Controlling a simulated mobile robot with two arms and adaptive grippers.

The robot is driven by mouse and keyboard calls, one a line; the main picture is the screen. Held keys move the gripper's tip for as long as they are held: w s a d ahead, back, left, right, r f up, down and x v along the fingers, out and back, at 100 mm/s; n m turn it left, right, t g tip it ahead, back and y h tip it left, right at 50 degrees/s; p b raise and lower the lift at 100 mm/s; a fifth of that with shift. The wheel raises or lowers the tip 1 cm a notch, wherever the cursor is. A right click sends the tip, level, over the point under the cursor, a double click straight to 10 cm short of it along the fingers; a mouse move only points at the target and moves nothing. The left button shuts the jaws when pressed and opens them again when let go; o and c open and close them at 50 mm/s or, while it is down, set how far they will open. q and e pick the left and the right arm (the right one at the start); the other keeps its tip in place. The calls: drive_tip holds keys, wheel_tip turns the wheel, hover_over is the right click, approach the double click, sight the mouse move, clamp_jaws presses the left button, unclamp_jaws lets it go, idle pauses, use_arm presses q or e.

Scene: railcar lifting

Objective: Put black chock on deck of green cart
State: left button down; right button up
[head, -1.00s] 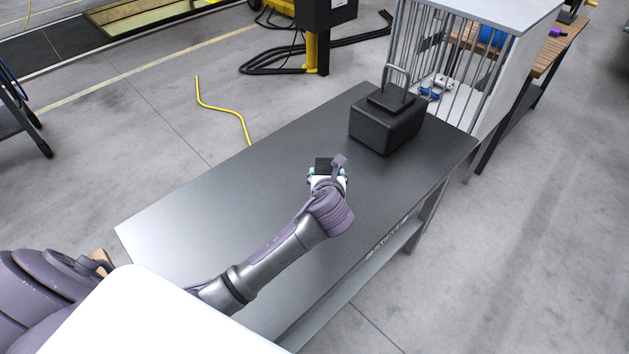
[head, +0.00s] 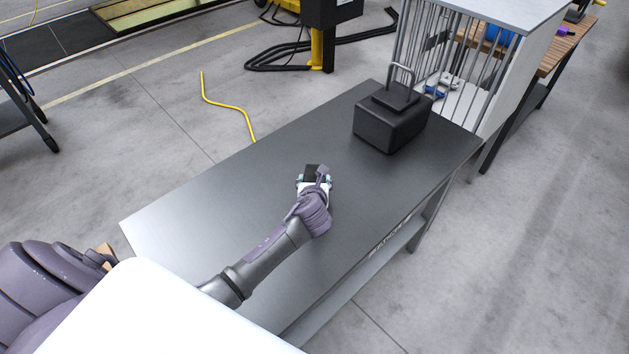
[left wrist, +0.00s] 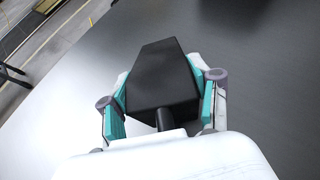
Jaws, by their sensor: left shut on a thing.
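My left gripper (head: 314,178) is over the dark metal table in the head view. It is shut on a black chock (head: 312,170). In the left wrist view the black chock (left wrist: 163,80) sits between the two teal-padded fingers of the gripper (left wrist: 162,98), with its narrow end pointing away. The table surface shows behind it; I cannot tell the exact height above it. The green cart is not clearly in view. My right gripper is not in view.
A large black block with a metal handle (head: 392,122) stands on the table (head: 215,215) at its far right. A barred grey cabinet (head: 520,70) stands beyond. A yellow hose (head: 225,105) lies on the floor. A dark wheeled cart (head: 20,115) is at the left edge.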

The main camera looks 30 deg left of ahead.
use_arm(q)
drive_tip(key=shift+c, duration=1.2)
unclamp_jaws()
drive_tip(key=shift+f, duration=0.1)
